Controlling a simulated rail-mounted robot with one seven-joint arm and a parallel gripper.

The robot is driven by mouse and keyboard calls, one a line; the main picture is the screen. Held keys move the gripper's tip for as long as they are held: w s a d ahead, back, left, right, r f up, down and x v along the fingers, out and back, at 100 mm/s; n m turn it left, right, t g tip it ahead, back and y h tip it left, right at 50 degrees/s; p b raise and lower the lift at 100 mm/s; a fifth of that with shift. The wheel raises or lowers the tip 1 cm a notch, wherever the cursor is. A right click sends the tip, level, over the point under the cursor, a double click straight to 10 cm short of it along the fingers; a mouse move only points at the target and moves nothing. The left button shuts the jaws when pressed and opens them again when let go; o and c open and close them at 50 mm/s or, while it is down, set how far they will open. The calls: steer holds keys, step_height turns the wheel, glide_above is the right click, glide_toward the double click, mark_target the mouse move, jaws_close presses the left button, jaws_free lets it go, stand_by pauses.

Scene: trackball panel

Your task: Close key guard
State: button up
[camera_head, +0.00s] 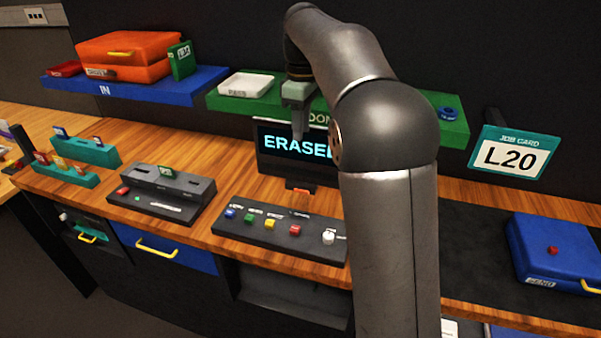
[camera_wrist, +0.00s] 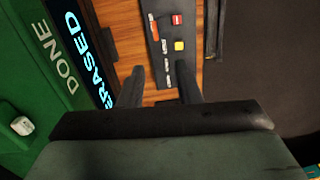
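A small orange part on a dark mount, apparently the key guard (camera_head: 297,186), stands at the back edge of the dark button panel (camera_head: 262,239), just below the screen. It also appears as an orange strip beside the red button in the wrist view (camera_wrist: 154,28). Its exact tilt is too small to tell. My gripper (camera_head: 299,132) points down in front of the screen, above the guard and apart from it. In the wrist view its two fingers (camera_wrist: 160,82) are spread with nothing between them.
The screen (camera_head: 283,146) reads ERASED. A green DONE shelf (camera_head: 452,133) is above it and a blue IN shelf (camera_head: 140,93) is left. A slotted dark box (camera_head: 150,202) is left of the panel; a blue case (camera_head: 560,250) lies far right. Wood between panel and box is clear.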

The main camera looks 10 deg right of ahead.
steer(key=w, duration=0.1)
steer(key=p, duration=0.1)
glide_above(299, 204)
steer(key=w, duration=0.2)
steer(key=shift+n, duration=0.3)
steer(key=f, duration=1.6)
steer(key=shift+s+d+f, duration=0.2)
steer(key=shift+s+f, duration=0.05)
steer(key=shift+f, duration=0.15)
steer(key=shift+c, duration=0.3)
jaws_close()
